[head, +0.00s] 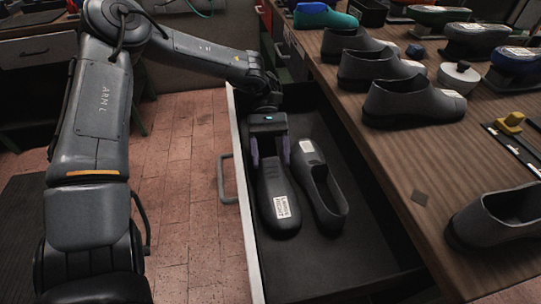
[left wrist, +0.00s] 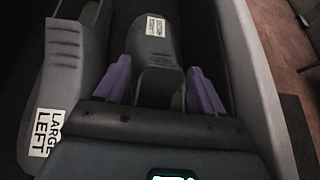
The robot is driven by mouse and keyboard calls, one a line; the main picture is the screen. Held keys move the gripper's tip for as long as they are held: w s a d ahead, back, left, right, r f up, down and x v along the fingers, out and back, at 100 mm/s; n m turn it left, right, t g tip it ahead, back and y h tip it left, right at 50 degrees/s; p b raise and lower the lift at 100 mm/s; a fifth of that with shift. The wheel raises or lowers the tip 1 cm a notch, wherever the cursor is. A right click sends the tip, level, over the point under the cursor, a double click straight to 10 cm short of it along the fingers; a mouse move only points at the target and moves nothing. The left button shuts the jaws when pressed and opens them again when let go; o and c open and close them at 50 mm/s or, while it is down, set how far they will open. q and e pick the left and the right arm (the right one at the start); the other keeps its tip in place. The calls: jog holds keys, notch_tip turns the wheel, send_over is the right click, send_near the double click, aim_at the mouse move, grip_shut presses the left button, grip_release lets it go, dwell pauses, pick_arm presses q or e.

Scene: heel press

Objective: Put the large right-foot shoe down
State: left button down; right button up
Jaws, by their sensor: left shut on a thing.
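The large right-foot shoe (head: 278,203) is dark grey with a white label on its front part. It is inside the open drawer, its labelled end towards me. My left gripper (head: 270,150) reaches down and is shut on its far end. In the left wrist view the purple fingers (left wrist: 161,88) flank the shoe (left wrist: 165,62); its label is too small to read surely. I cannot tell whether it touches the drawer floor. Another dark shoe (head: 326,190) lies beside it on the right; in the left wrist view this shoe (left wrist: 62,82) bears a "LARGE LEFT" label. My right gripper is out of view.
The open drawer (head: 243,218) has a pale left wall and bare dark floor near me. The wooden bench (head: 395,190) stands along its right. Several dark shoes (head: 412,102), coloured shoe forms (head: 515,60) and a yellow piece (head: 511,121) are on the bench.

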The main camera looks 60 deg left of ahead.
pick_arm(q)
jog(key=shift+c, duration=0.6)
grip_release()
jog(key=shift+f, duration=0.1)
jog(key=shift+a+r, duration=0.25)
jog(key=shift+r, duration=0.05)
jog(key=p+v, duration=0.4)
jog(key=v, duration=0.7)
jog(key=shift+a, duration=0.2)
jog(key=shift+w+r, duration=0.1)
